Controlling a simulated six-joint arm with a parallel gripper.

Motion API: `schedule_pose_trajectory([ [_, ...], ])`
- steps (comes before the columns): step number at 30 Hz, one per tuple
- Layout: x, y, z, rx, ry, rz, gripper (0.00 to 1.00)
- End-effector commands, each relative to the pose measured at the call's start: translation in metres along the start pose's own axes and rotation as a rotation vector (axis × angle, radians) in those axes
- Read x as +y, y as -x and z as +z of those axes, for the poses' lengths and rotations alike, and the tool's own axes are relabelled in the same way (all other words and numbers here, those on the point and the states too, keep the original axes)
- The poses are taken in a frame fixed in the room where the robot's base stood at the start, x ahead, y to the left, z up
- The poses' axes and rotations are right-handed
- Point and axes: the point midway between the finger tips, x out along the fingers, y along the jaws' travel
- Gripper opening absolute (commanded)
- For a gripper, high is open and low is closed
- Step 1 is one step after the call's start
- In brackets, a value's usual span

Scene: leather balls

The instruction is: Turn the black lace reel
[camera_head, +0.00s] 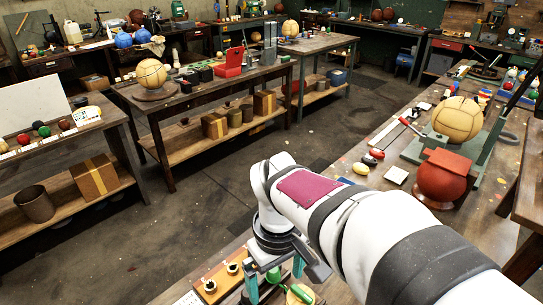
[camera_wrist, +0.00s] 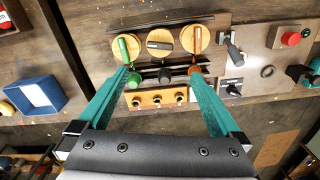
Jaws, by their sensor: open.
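In the wrist view three round wooden reels sit in a row on a dark board. The middle one, the black lace reel (camera_wrist: 160,42), has a black bar across its face. A green-handled reel (camera_wrist: 125,47) is to its left and an orange-handled reel (camera_wrist: 194,38) to its right. My gripper (camera_wrist: 160,72) is open, its teal fingers wide apart, tips near the lower edges of the two outer reels. Nothing shows held between them. In the head view my gripper (camera_head: 275,277) is low over the near bench, partly hiding the reels there.
A wooden strip with several dark-topped pegs (camera_wrist: 158,98) lies below the reels. A blue box (camera_wrist: 35,95) is to the left. A red button (camera_wrist: 291,39) and a black lever switch (camera_wrist: 233,87) are to the right. A red ball (camera_head: 441,185) stands farther along the bench.

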Motion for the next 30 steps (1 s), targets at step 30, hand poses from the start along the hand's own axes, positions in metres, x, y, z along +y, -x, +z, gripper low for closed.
schedule_pose_trajectory([
  [30, 0.000, -0.151, 0.002, 0.001, -0.007, -0.002, 0.91],
])
